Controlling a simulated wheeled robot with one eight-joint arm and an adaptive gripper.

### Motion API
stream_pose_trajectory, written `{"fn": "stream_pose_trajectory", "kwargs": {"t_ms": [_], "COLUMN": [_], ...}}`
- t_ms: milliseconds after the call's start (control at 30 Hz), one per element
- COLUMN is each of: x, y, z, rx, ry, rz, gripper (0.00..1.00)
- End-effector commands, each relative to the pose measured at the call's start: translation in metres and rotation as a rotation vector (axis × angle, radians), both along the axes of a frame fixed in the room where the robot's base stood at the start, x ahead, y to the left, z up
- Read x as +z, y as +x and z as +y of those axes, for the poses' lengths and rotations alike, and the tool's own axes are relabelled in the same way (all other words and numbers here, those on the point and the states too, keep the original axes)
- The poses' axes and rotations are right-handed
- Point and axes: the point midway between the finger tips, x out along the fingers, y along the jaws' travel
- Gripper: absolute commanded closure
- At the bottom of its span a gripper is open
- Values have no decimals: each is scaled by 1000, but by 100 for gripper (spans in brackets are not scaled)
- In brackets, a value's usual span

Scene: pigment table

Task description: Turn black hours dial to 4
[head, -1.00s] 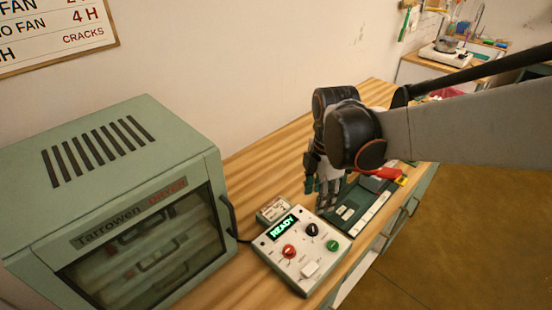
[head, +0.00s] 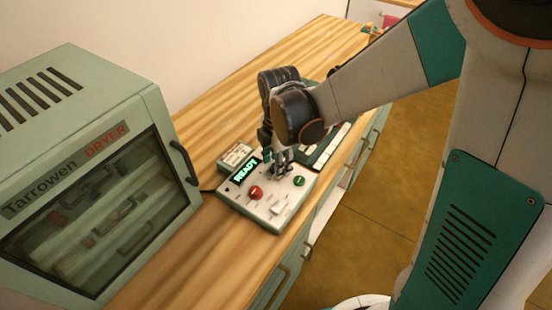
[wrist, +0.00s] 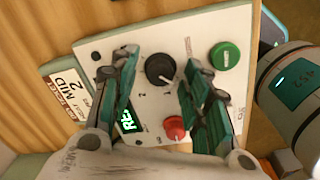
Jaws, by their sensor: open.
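The black dial (wrist: 160,68) is a round knob on the white control panel (head: 262,215), with a small pale pointer mark toward the lower right in the wrist view. My gripper (head: 281,168) is over the panel and hides this dial in the head view. In the wrist view my open gripper (wrist: 162,72) has a finger on either side of the dial, with gaps visible; I cannot tell whether the fingertips are level with it. The green display (head: 245,172) reads READY.
Near the dial are a red knob (head: 256,193), a green button (head: 298,181) and a white switch (head: 275,209). A small card (head: 236,155) stands behind the panel. The green dryer (head: 150,95) is at left. Bare wooden tabletop (head: 215,115) lies behind.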

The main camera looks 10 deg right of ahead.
Motion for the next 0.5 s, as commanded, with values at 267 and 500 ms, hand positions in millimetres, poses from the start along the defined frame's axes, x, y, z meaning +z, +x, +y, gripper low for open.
{"fn": "stream_pose_trajectory", "kwargs": {"t_ms": [267,500], "x": [0,0], "y": [0,0], "z": [0,0], "rx": [0,-2], "ry": [0,0], "rz": [0,0], "gripper": [88,100]}}
